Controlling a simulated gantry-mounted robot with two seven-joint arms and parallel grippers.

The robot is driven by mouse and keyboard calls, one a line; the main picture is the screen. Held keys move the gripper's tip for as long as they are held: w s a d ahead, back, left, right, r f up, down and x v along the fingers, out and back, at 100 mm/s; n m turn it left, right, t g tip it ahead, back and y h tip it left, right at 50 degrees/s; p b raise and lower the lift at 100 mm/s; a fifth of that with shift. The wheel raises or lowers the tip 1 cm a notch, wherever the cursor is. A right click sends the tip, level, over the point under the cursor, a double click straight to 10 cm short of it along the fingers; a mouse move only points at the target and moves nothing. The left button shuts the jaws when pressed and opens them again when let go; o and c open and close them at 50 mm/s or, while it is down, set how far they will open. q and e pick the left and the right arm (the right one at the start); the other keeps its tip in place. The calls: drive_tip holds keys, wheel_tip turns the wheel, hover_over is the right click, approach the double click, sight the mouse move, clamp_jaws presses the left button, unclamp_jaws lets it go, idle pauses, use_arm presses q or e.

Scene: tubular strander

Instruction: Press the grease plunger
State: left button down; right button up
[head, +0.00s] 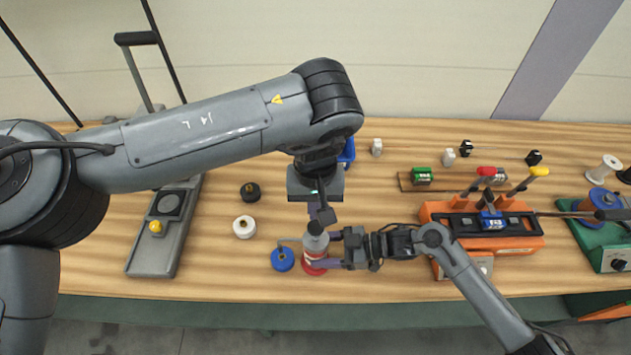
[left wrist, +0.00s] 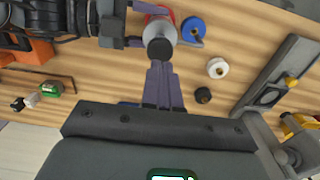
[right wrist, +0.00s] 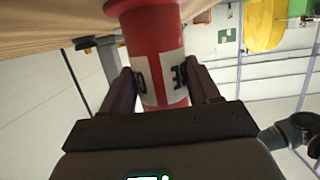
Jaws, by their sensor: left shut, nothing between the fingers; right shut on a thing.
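The grease pump is a red can (head: 312,267) with a white label and a grey top. Its dark round plunger knob (left wrist: 160,50) shows in the left wrist view. My right gripper (head: 328,250) is shut on the can's body from the right; the right wrist view shows a finger on each side of the red can (right wrist: 155,35). My left gripper (head: 323,213) is shut and empty, pointing down just above the can's top. In the left wrist view its closed fingertips (left wrist: 160,68) are close to the knob; I cannot tell whether they touch.
A blue spool (head: 283,260) stands left of the can under its thin spout. A white spool (head: 243,227) and a black one (head: 251,192) lie farther left, beside a grey lever tool (head: 152,255). An orange fixture (head: 500,243) with red and yellow levers stands right.

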sight(316, 225)
use_arm(q)
wheel_tip(316, 225, up, 8)
idle(0.4)
idle(0.6)
drive_tip(key=shift+r+m, duration=0.45)
drive_tip(key=shift+m, duration=2.55)
drive_tip(key=shift+r+m, duration=0.45)
drive_tip(key=shift+m, duration=2.55)
drive_tip(key=shift+r+m, duration=0.45)
drive_tip(key=shift+m, duration=2.55)
drive_tip(key=shift+s, duration=0.1)
wheel_tip(316, 225, down, 14)
drive_tip(key=shift+f, duration=0.1)
